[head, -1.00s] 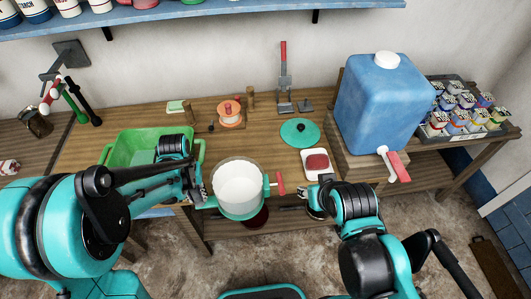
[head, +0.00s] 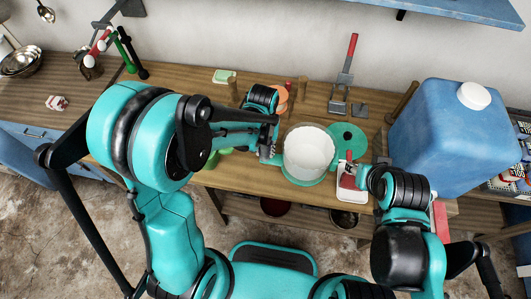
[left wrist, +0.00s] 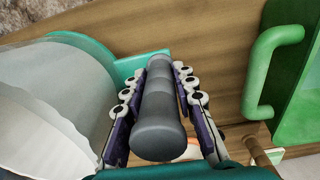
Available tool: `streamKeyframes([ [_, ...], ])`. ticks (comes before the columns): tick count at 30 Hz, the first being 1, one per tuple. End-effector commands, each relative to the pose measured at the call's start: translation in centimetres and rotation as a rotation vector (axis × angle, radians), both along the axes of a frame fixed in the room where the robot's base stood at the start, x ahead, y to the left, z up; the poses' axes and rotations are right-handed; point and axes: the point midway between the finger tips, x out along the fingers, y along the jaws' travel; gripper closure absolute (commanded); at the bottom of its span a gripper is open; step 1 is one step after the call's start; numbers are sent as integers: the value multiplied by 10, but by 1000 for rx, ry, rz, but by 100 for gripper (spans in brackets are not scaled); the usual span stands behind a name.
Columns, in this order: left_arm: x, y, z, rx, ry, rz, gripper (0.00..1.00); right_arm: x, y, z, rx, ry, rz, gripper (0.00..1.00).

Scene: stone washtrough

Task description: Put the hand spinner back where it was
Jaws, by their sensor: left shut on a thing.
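The hand spinner (head: 308,152) seems to be the round clear tub with a white inner basket and teal base. In the head view it appears over the front part of the wooden table, seen from above. My left gripper (head: 268,150) is at its left side. In the left wrist view the gripper (left wrist: 158,105) is shut around a dark grey cylindrical handle (left wrist: 157,125) beside the clear tub wall (left wrist: 50,95). My right gripper (head: 355,174) is just right of the spinner, by a red piece; its fingers are too small to read. The spinner's underside is hidden.
A teal lid (head: 352,135) lies behind the spinner to the right. A white tray (head: 352,195) is near the right gripper. A blue jug (head: 440,130) stands at the right. A green tub (left wrist: 300,110), mostly hidden by my left arm, is left of the spinner.

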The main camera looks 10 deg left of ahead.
Motion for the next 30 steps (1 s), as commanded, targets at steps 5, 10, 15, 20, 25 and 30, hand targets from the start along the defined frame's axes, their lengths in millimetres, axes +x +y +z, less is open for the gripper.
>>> streamKeyframes([
  [5, 20, 8, -14, -1, 1, 0, 100, 0, 0, -6, 0, 0, 0, 60],
  [10, 24, 9, -23, -1, 1, -1, 100, 0, 0, -10, 0, 0, 0, 60],
  [15, 23, 9, -49, -1, 1, -1, 100, 0, 0, -21, 0, 0, 0, 60],
  [20, 23, 9, -55, -1, 0, -1, 100, 0, 0, -22, 0, 0, 0, 60],
  [25, 23, 9, -55, -1, 1, -1, 100, 0, 0, -22, 0, 0, 0, 60],
  [30, 23, 9, -58, 0, 1, -1, 63, 0, 0, -25, 0, 0, 0, 60],
])
